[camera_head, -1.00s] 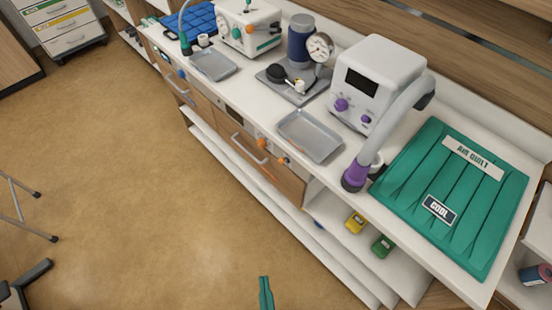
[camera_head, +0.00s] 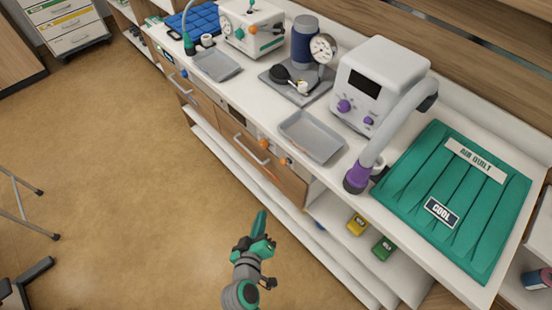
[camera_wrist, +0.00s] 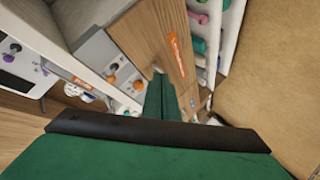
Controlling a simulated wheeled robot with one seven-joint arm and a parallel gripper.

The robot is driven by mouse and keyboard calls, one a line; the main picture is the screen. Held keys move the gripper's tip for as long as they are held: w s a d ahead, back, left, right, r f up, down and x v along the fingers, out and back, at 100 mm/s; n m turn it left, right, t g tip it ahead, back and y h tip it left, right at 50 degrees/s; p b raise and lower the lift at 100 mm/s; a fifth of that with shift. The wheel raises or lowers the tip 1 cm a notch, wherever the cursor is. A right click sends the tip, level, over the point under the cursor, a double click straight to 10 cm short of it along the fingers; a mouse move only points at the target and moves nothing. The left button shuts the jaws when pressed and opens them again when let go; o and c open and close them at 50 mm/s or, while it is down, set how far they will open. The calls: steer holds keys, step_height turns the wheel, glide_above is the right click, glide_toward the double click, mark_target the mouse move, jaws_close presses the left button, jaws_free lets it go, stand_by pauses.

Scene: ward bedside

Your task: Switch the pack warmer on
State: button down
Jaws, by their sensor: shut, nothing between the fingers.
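No label that I can read names the pack warmer. In the wrist view, a grey panel (camera_wrist: 97,58) carries orange knobs (camera_wrist: 111,79) beside a wooden front (camera_wrist: 152,38) with an orange label, too small to read. My gripper (camera_head: 262,216) is shut and empty, in the air in front of the counter, apart from the knobs. Its green fingers (camera_wrist: 160,98) point toward the wooden front in the wrist view.
On the counter are a steel tray (camera_head: 311,137), a white machine (camera_head: 378,85) with purple knobs and a hose, and a green air quilt (camera_head: 455,195) marked COOL. Yellow (camera_head: 356,224) and green (camera_head: 384,248) items lie on the shelf below.

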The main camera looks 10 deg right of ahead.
steer(key=w+r+h, duration=0.3)
steer(key=w+r, duration=0.2)
steer(key=w, duration=0.1)
steer(key=m+h, duration=0.3)
glide_toward(286, 161)
steer(key=a+r, duration=0.2)
steer(key=a, duration=0.1)
steer(key=shift+w+a+f+g, duration=0.15)
steer(key=shift+w+f+g, duration=0.05)
steer(key=shift+g, duration=0.1)
steer(key=x, duration=1)
steer(key=shift+f, duration=0.1)
